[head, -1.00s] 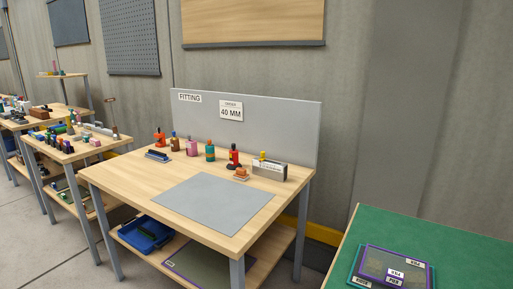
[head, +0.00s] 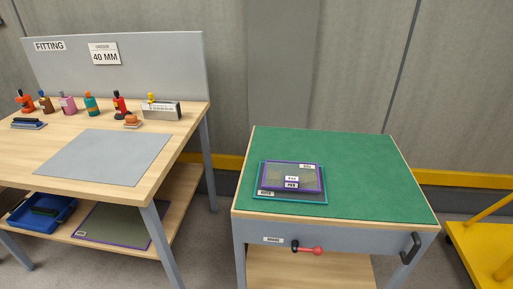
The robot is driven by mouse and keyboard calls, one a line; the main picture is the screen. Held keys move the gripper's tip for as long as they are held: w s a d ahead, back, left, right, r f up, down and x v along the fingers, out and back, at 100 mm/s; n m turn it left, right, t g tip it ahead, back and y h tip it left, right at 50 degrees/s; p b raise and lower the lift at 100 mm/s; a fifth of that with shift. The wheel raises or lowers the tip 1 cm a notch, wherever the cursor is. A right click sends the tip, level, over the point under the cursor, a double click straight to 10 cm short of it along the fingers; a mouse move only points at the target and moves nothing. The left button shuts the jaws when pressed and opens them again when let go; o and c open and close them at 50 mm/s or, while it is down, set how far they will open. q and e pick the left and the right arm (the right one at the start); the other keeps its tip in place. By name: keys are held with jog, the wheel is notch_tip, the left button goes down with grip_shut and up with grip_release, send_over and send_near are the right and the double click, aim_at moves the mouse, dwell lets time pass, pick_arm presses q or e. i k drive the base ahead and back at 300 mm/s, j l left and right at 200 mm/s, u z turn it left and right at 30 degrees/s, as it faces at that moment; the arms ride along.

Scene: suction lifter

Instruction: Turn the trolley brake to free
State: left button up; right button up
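A green-topped trolley (head: 370,185) stands right of centre in the head view. On its grey front panel is a lever with a red knob (head: 310,250) on a dark pivot, pointing right and roughly level. A small label (head: 272,240) sits left of the lever, too small to read. I take this lever to be the brake, but cannot confirm it from its label. A black handle (head: 411,248) is at the panel's right end. Neither of my grippers is in view.
Stacked framed panels (head: 290,180) lie on the green top. A wooden bench (head: 185,125) marked FITTING stands to the left, with bottles and a grey mat (head: 105,157). A yellow cart (head: 485,245) is at the right edge. Grey floor shows between bench and trolley.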

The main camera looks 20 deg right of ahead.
aim_at(316, 250)
jog(key=z, duration=1.25)
